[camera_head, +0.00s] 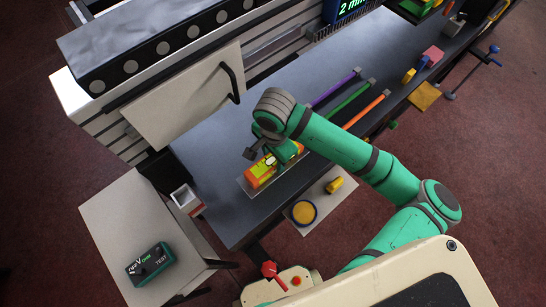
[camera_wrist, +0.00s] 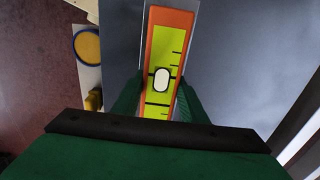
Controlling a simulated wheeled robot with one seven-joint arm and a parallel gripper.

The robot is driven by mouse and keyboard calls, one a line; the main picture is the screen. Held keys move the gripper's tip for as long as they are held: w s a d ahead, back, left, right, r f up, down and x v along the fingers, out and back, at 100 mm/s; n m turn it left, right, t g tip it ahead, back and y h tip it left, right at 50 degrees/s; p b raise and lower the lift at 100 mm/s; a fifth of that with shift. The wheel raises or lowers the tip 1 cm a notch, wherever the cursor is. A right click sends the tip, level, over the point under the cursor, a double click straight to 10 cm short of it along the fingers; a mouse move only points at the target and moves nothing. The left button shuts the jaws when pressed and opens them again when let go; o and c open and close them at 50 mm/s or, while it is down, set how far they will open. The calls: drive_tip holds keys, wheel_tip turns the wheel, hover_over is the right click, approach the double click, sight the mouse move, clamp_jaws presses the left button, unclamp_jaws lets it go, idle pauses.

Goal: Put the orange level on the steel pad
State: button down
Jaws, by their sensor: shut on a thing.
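The orange level (camera_head: 262,170) is a flat bar with a yellow-green face, an orange border and black marks. In the wrist view the level (camera_wrist: 165,50) lies lengthwise between the green fingers, with a white oval vial in its middle. My gripper (camera_wrist: 158,100) is shut on the level's sides. The gripper also shows in the head view (camera_head: 277,156), pointing down and partly hiding the level. The steel pad (camera_head: 246,185), a thin grey plate, shows under and around the level; whether the level touches it, I cannot tell.
A dark grey bench (camera_head: 225,215) has free room around the pad. Purple, green and orange bars (camera_head: 365,110) lie farther right. A small white bin (camera_head: 186,198) stands at the left edge. A side shelf (camera_head: 322,208) holds a yellow block and a round yellow disc.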

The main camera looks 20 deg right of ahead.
sight(273, 158)
drive_tip(key=shift+f, duration=0.1)
drive_tip(key=c, duration=1.1)
unclamp_jaws()
wheel_tip(273, 158, up, 12)
drive_tip(key=shift+a+r, duration=0.1)
drive_tip(key=shift+r, duration=0.05)
